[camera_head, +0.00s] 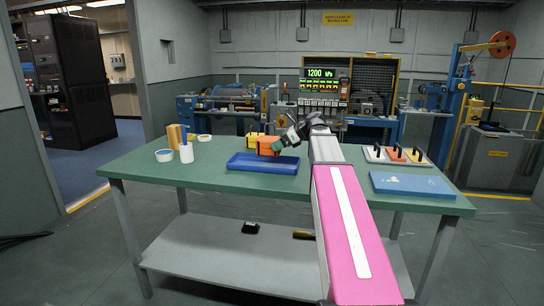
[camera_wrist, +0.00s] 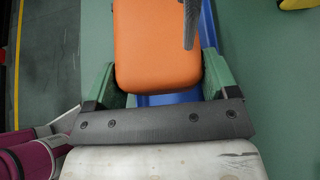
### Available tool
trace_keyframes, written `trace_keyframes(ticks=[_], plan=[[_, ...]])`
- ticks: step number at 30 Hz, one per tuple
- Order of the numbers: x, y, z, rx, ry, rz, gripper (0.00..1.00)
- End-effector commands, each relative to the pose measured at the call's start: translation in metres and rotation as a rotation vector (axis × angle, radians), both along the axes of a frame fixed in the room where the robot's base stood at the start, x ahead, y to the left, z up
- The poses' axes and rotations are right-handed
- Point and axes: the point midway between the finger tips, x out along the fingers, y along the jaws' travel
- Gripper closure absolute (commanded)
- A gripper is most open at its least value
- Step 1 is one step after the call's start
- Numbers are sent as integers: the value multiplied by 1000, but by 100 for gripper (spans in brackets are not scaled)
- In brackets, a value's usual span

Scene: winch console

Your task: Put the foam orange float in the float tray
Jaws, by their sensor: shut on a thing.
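The foam orange float (camera_head: 265,149) is a rounded orange block held at the end of my gripper (camera_head: 278,145), over the back part of the blue float tray (camera_head: 264,168) on the green table. In the wrist view, the float (camera_wrist: 155,50) sits between the two green fingers of my gripper (camera_wrist: 157,80), which are shut on its sides. A strip of the blue tray (camera_wrist: 209,28) shows past and below the float. The float hides much of the tray there, and its height above the tray floor is hard to tell. A dark grey strip crosses the float's upper right.
A yellow-orange block (camera_head: 253,140) stands just behind the tray. A white bottle (camera_head: 186,152), tape rolls (camera_head: 164,155) and a tan block (camera_head: 175,136) stand at the left. Handled tools (camera_head: 396,154) and a blue board (camera_head: 411,184) lie at the right. The table's front left is clear.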

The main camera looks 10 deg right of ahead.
Motion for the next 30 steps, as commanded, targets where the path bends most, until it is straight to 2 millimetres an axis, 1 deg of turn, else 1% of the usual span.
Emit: trace_keyframes(ticks=[1,6,11,20,26,27,28,29,30], plan=[[8,6,-5,1,1,2,41],[21,17,-16,1,0,0,41],[23,19,-21,1,0,-1,41],[22,19,-56,2,2,-2,41],[23,19,-58,0,0,-1,41],[23,19,-59,-1,1,-1,17],[23,19,-58,-1,1,-1,7],[23,19,-58,-1,1,-1,0],[23,19,-58,-1,1,-1,0]])
